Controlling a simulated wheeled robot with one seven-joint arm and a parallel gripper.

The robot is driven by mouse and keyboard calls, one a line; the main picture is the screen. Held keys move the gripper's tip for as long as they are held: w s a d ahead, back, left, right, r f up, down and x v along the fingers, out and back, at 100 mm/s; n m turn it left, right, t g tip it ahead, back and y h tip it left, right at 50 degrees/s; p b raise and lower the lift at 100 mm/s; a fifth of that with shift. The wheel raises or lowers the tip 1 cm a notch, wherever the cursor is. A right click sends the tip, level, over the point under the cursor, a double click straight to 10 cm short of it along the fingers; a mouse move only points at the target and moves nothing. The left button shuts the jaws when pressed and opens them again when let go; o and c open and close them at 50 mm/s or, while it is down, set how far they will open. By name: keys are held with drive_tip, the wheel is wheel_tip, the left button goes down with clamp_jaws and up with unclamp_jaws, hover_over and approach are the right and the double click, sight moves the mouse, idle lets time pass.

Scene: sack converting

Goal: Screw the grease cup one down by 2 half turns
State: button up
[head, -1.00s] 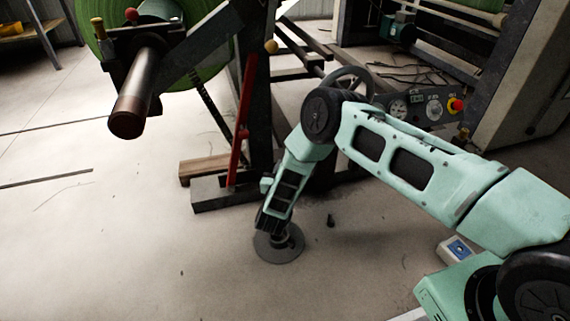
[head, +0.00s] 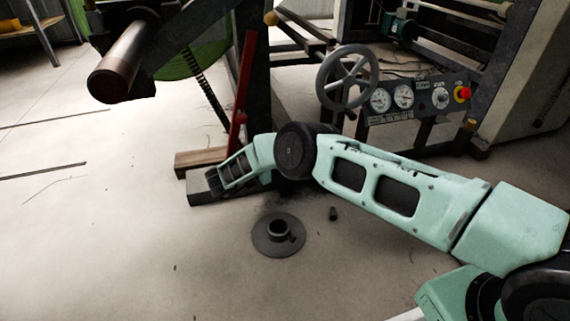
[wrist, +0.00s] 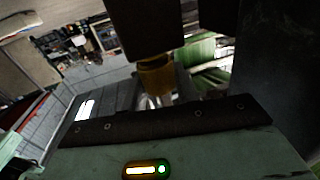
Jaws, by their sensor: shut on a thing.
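A brass-coloured cup-like piece, which looks like the grease cup (wrist: 156,76), shows in the wrist view just below a dark block. Its upper part is hidden. My gripper (head: 212,182) is shut on it, low down beside the machine's dark foot in the head view. The grease cup cannot be made out in the head view, and the fingertips are too dark to see clearly.
A dark round flange (head: 279,235) with a hub lies on the floor, a small dark piece (head: 333,213) beside it. A red lever (head: 240,95) stands close to my wrist. A handwheel (head: 347,78) and gauge panel (head: 420,97) are behind my arm. Floor at front left is clear.

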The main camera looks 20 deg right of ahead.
drive_tip(key=shift+f+m+g+b, duration=0.15)
drive_tip(key=shift+m+g+b, duration=0.35)
drive_tip(key=shift+g, duration=0.2)
drive_tip(key=shift+g, duration=0.4)
drive_tip(key=o, duration=1)
drive_tip(key=shift+c, duration=0.2)
drive_tip(key=shift+r, duration=0.2)
wheel_tip(320, 180, up, 10)
drive_tip(key=p, duration=0.8)
